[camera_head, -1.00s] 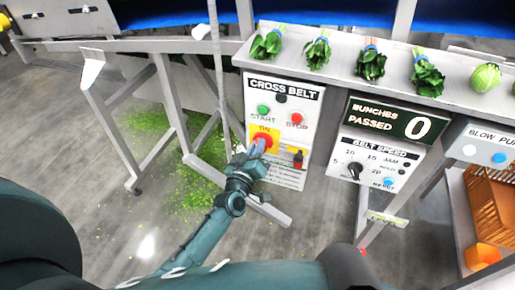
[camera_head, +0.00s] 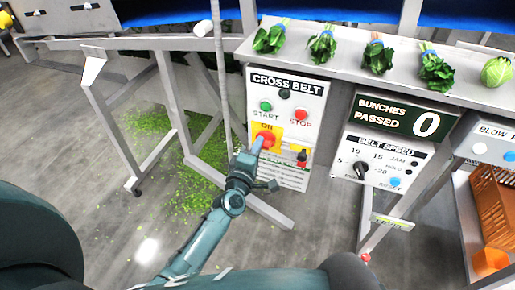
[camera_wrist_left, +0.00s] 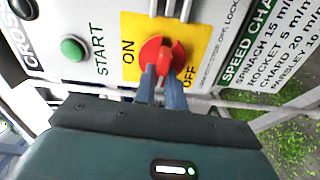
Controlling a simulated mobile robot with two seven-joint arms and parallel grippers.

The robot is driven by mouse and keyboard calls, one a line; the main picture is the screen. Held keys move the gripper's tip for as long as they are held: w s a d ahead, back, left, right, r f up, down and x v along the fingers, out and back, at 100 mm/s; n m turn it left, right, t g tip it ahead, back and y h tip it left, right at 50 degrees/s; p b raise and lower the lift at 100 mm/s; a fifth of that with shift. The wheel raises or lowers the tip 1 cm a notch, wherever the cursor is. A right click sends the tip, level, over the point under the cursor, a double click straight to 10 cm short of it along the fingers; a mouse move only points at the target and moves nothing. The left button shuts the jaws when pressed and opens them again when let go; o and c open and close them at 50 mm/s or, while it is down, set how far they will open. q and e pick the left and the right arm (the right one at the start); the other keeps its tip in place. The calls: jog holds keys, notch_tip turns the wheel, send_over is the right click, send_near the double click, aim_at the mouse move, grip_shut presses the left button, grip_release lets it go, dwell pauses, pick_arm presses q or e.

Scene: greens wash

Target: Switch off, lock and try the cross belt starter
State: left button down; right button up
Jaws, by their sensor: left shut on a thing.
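The cross belt starter (camera_head: 314,113) is a white panel under the belt table with a green START button (camera_head: 266,106), a red STOP button (camera_head: 301,115) and a yellow switch plate marked ON and OFF. My left gripper (camera_wrist_left: 164,86) is shut on the red rotary switch handle (camera_wrist_left: 163,56) on that plate. In the wrist view the handle's bar runs roughly up and down the picture; I cannot tell its setting for sure. A small red and dark item (camera_head: 302,155), perhaps a padlock, is right of the switch. My right gripper is out of view.
A belt speed panel (camera_head: 408,160) and a bunches counter (camera_head: 403,115) reading 0 are to the right. An orange crate (camera_head: 494,205) stands at far right. A thin upright pole (camera_head: 221,80) is left of the panel. Green scraps (camera_head: 190,180) litter the floor.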

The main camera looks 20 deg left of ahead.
pick_arm(q)
jog(key=shift+f+n, duration=0.1)
jog(key=shift+n, duration=0.5)
jog(key=c, duration=1.5)
grip_release()
jog(key=shift+s, duration=0.15)
jog(key=s, duration=1.3)
jog(key=shift+a, duration=0.2)
